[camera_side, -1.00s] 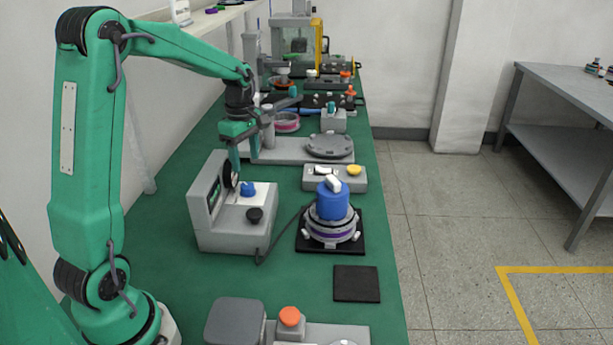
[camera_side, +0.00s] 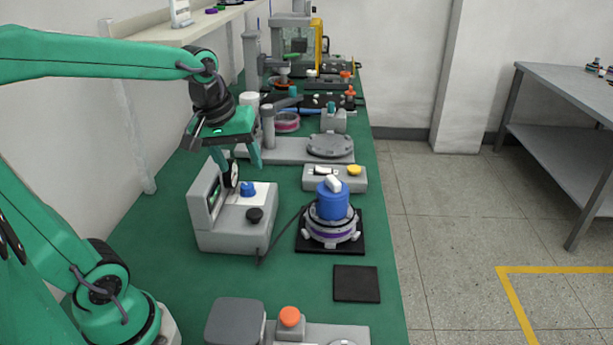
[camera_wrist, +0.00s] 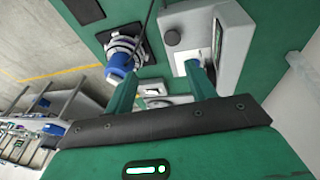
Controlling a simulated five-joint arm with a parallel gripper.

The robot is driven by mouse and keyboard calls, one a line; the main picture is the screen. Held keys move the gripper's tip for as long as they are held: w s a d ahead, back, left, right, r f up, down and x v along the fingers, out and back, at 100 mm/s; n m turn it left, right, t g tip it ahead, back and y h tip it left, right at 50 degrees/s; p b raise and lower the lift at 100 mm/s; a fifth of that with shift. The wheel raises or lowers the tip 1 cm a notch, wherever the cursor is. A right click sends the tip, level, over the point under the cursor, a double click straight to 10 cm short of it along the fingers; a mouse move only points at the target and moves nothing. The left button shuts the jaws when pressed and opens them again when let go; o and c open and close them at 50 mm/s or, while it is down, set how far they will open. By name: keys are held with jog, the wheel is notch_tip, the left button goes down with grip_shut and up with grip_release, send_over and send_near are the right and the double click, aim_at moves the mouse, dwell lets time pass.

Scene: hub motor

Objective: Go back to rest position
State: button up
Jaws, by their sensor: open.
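My gripper (camera_side: 240,160) is open and empty. In the side view its two green fingers point down, above and just behind the grey meter box. The wrist view also shows my gripper (camera_wrist: 160,88) with its fingers spread apart. The grey meter box (camera_side: 236,225) has a dial on its upright panel, a blue knob and a black knob. To its right, the hub motor (camera_side: 332,230) with a blue cylinder (camera_side: 332,203) on top stands on a black pad. The wrist view shows the blue cylinder (camera_wrist: 121,62) and the meter box (camera_wrist: 195,38) beyond my fingers.
A small grey box with a yellow button (camera_side: 355,171) stands behind the motor. A dark square pad (camera_side: 356,284) lies empty in front. A grey station with an orange button (camera_side: 290,317) is at the near edge. More fixtures fill the far bench. A shelf (camera_side: 165,32) runs along the left wall.

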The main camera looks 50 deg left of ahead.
jog(key=s+d+m+t, duration=0.2)
jog(key=s+d+m, duration=0.3)
jog(key=s+m, duration=0.2)
jog(key=shift+s+d+f+m+h, duration=0.2)
jog(key=shift+s+m+h, duration=0.15)
jog(key=shift+m, duration=0.45)
dwell(1.4)
